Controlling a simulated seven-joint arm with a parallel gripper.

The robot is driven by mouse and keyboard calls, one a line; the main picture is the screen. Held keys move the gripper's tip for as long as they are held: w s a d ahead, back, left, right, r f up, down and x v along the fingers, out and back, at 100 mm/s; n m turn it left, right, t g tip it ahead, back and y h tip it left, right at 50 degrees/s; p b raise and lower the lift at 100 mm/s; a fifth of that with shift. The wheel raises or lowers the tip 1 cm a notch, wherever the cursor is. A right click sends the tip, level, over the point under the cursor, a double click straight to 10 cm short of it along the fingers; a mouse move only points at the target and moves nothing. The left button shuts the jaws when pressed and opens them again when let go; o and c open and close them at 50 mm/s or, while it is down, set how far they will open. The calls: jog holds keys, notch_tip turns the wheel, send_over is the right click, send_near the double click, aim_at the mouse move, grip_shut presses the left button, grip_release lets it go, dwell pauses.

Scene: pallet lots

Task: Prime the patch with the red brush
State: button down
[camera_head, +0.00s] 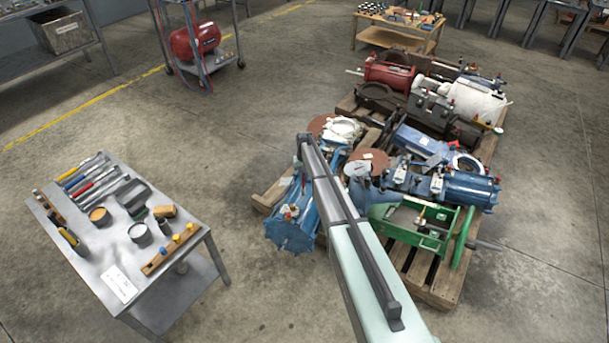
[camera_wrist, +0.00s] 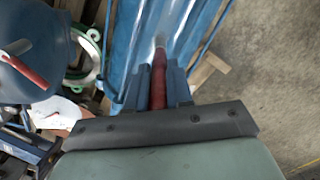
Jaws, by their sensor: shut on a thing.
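The red brush (camera_wrist: 158,82) is held in my gripper (camera_wrist: 163,88), which is shut on its red handle in the wrist view. Its pale metal ferrule and tip point away from me, over a long blue metal part (camera_wrist: 130,40). I cannot tell whether the tip touches that surface. A paler, shiny streak shows on the blue near the tip; I cannot tell whether it is the patch. In the head view my arm reaches over the pallet's left side, above blue parts (camera_head: 292,222); the gripper and brush are hidden there.
A steel cart (camera_head: 190,262) with tools, open tins (camera_head: 140,234) and a wooden rack (camera_head: 168,252) stands at left. The wooden pallet (camera_head: 440,290) is crowded with blue, red and green machine parts (camera_head: 425,225). Floor between cart and pallet is clear.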

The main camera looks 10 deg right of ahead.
jog(key=shift+s+a, duration=0.3)
jog(key=shift+s, duration=0.25)
jog(key=shift+s+a, duration=0.35)
jog(key=shift+s, duration=0.25)
jog(key=shift+s+a, duration=0.35)
jog(key=shift+s, duration=0.25)
jog(key=shift+s+a+r, duration=0.1)
jog(key=shift+s+a, duration=0.25)
jog(key=shift+s, duration=0.2)
jog(key=shift+s+a+r, duration=0.1)
jog(key=shift+s+a, duration=0.2)
jog(key=shift+s, duration=0.25)
dwell(0.8)
jog(key=shift+r, duration=0.1)
